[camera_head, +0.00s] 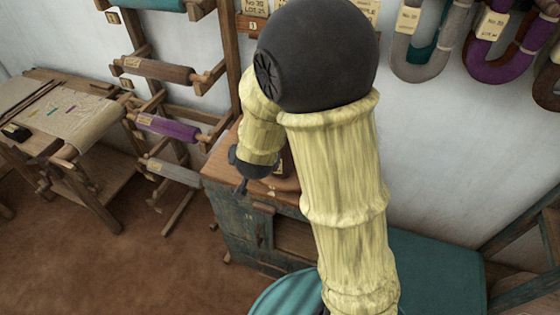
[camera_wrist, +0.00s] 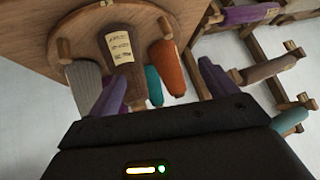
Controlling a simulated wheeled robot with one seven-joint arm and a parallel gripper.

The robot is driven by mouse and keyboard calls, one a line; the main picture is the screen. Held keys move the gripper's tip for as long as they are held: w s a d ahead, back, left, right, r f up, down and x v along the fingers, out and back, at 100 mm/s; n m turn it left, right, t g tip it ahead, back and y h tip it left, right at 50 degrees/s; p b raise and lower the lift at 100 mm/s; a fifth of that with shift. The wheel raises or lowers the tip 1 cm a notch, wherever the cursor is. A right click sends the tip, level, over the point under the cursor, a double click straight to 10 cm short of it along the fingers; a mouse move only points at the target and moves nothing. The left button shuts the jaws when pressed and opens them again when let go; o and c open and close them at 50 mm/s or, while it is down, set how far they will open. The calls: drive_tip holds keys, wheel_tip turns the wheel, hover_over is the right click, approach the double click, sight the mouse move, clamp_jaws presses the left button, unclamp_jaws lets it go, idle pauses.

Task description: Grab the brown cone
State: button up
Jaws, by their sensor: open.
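The brown cone (camera_wrist: 118,72) carries a cream paper label and stands on a round-edged wooden top in the wrist view. My gripper (camera_wrist: 164,67) is open, its two purple-tinted fingers spread apart. The left finger overlaps the lower part of the brown cone in the picture; I cannot tell whether they touch. Nothing is visibly held. My own arm covers most of the cabinet top there, so the brown cone cannot be made out clearly.
A grey cone (camera_wrist: 85,88) stands left of the brown one; teal (camera_wrist: 154,87) and orange (camera_wrist: 166,68) cones stand to its right. The wooden top (camera_wrist: 50,28) bears them. A rack with wound rolls (camera_head: 168,128) stands left of the cabinet (camera_head: 238,228). Yarn hanks (camera_head: 497,45) hang on the wall.

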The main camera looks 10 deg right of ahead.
wheel_tip(320, 180, down, 5)
drive_tip(key=w+a+m+t+h+b, duration=0.2)
drive_tip(key=m+h+b, duration=0.1)
drive_tip(key=h, duration=0.2)
drive_tip(key=s+h, duration=0.1)
drive_tip(key=h, duration=0.1)
drive_tip(key=s+m+t+h+b, duration=0.1)
drive_tip(key=s+h, duration=0.1)
drive_tip(key=s+m+h+b, duration=0.1)
drive_tip(key=s+h, duration=0.1)
drive_tip(key=shift+a+f+t+h, duration=0.2)
drive_tip(key=shift+f+t+h, duration=0.1)
drive_tip(key=shift+t+h, duration=0.1)
drive_tip(key=p+x, duration=0.2)
drive_tip(key=x, duration=0.9)
drive_tip(key=shift+w+d+p, duration=0.15)
drive_tip(key=shift+d+p, duration=0.05)
drive_tip(key=shift+p, duration=0.15)
drive_tip(key=shift+w+d+f, duration=0.1)
drive_tip(key=shift+w+d, duration=0.15)
drive_tip(key=p+x, duration=0.2)
drive_tip(key=x, duration=0.3)
drive_tip(key=shift+d, duration=0.15)
